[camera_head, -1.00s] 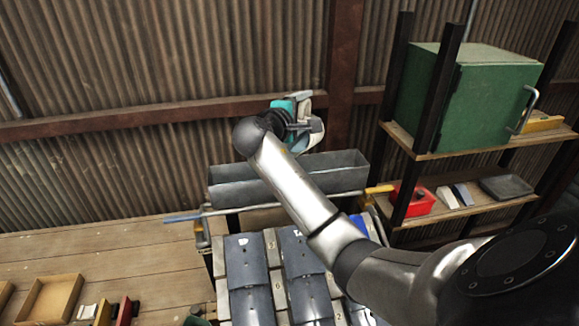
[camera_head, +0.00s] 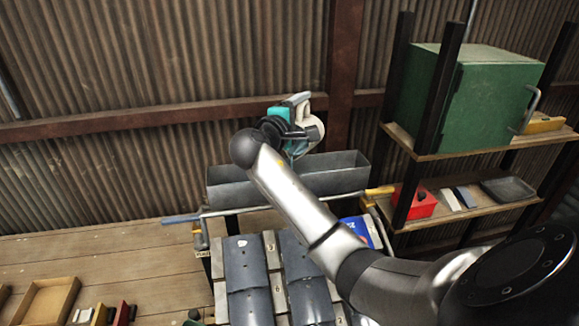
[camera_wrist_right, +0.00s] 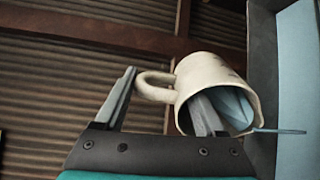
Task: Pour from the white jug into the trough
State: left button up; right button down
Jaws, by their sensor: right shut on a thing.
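The white jug (camera_head: 313,130) is tipped over above the grey trough (camera_head: 325,185), near the corrugated wall. In the right wrist view the jug (camera_wrist_right: 208,70) lies on its side with its mouth facing the camera. Pale blue liquid shows inside it, and a thin blue streak leaves its lip toward the right. The trough's wall (camera_wrist_right: 262,85) stands at the right there. My right gripper (camera_head: 290,134) is shut on the jug's handle, which shows between the fingers (camera_wrist_right: 160,105). The trough's bottom is hidden in the head view. My left gripper is not in view.
A rail (camera_head: 265,208) with blue and yellow ends runs along the trough's front. Dark panels (camera_head: 250,268) lie nearer. At the right a shelf (camera_head: 455,150) holds a green cabinet (camera_head: 470,95), with a red box (camera_head: 415,203) below. A wooden tray (camera_head: 48,300) is at lower left.

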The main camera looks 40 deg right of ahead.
jog(key=shift+a+f, duration=0.1)
dwell(0.3)
jog(key=shift+s+a+f+h+b, duration=0.15)
jog(key=shift+a+h+b, duration=0.2)
jog(key=shift+b, duration=0.65)
dwell(0.4)
jog(key=shift+r, duration=0.2)
jog(key=y+p, duration=0.1)
jog(key=p, duration=0.2)
jog(key=d+y+p, duration=0.1)
jog(key=p, duration=0.2)
jog(key=d+r+g+y+p, duration=0.1)
jog(key=p, duration=0.2)
jog(key=shift+w+d, duration=0.15)
jog(key=shift+w, duration=0.25)
jog(key=shift+w+d+y, duration=0.1)
jog(key=shift+d+y, duration=0.15)
jog(key=shift+y, duration=0.2)
jog(key=shift+d+f, duration=0.1)
jog(key=shift+f, duration=0.1)
jog(key=shift+d+r+y, duration=0.1)
jog(key=shift+y, duration=0.2)
